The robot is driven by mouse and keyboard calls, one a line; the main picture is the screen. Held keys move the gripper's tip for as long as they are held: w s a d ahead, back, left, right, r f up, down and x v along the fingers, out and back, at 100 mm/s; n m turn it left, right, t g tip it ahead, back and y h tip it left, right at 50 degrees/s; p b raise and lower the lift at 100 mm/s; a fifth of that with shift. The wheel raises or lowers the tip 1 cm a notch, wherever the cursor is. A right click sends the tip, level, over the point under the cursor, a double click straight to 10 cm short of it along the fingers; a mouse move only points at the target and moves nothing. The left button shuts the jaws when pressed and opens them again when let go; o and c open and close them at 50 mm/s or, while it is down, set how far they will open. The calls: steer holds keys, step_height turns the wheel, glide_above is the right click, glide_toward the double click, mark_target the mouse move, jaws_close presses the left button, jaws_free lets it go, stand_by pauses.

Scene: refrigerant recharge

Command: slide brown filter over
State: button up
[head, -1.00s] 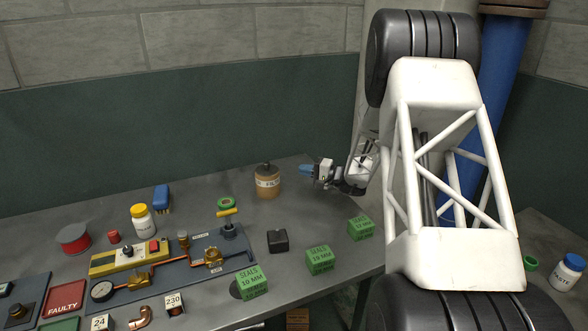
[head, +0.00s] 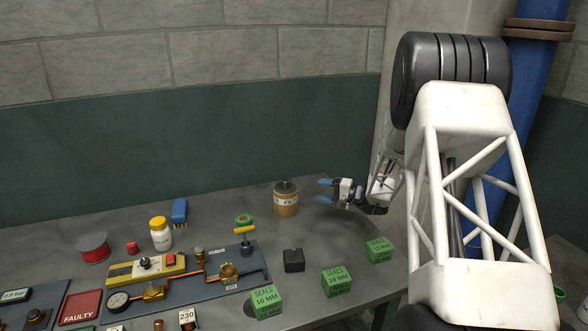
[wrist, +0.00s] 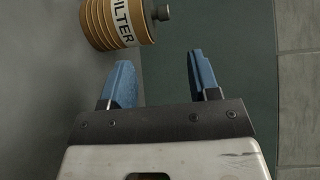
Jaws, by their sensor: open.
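The brown filter (head: 286,200) is a ribbed cylinder with a white label and a dark top fitting. It stands upright on the grey table near its back edge. My gripper (head: 325,190) is just right of the filter in the head view, apart from it, with its blue fingers pointing left. In the wrist view the filter (wrist: 115,22) shows at the top, ahead of the fingers and left of centre, its label reading "FILTER". My gripper (wrist: 160,78) is open there, with nothing between its fingers.
Green seal boxes (head: 266,300) stand along the front right of the table (head: 330,245). A small black block (head: 293,260) lies in front of the filter. A wall rises behind.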

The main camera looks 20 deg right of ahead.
steer(key=w+a+n+g, duration=0.2)
steer(key=a+g, duration=0.4)
steer(key=a, duration=0.1)
step_height(320, 180, up, 7)
steer(key=n+g+h, duration=0.2)
steer(key=g+h, duration=0.4)
steer(key=h, duration=0.6)
glide_above(285, 180)
steer(key=s, duration=0.2)
steer(key=shift+w+f, duration=0.2)
steer(key=shift+w, duration=0.05)
steer(key=shift+w+r+t+h, duration=0.3)
steer(key=shift+w+r+h, duration=0.3)
steer(key=shift+r, duration=0.15)
steer(key=shift+f, duration=3.9)
jaws_close()
